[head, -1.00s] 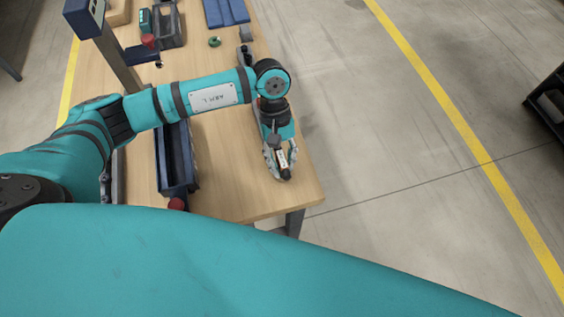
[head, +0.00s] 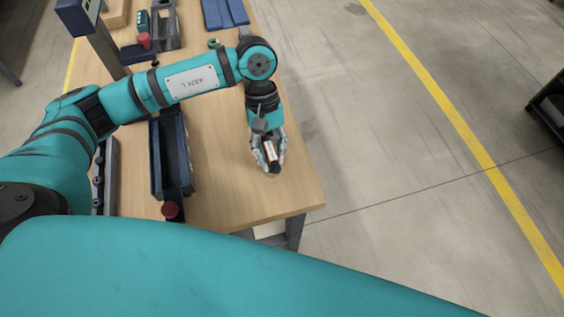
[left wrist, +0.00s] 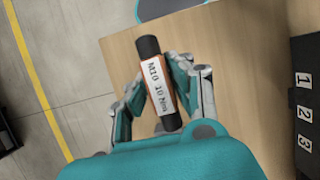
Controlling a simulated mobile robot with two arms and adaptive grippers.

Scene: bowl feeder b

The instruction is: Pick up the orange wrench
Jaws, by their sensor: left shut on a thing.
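The orange wrench (left wrist: 158,82) shows in the left wrist view as a short bar with black ends and a white label reading "M10 10 Nm". My left gripper (left wrist: 156,90) is shut on it, with one finger on each side of the labelled middle. In the head view, my left gripper (head: 268,156) holds the wrench (head: 271,155) over the right part of the wooden table. The gap between wrench and tabletop is hard to judge. My right gripper is in neither view.
The wooden table (head: 232,190) is clear around the gripper. A long dark blue bin (head: 158,160) stands left of it, near a red knob (head: 170,210). A box with numbers 1, 2, 3 (left wrist: 304,110) shows at the right in the left wrist view. A green ring (head: 214,43) lies farther back.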

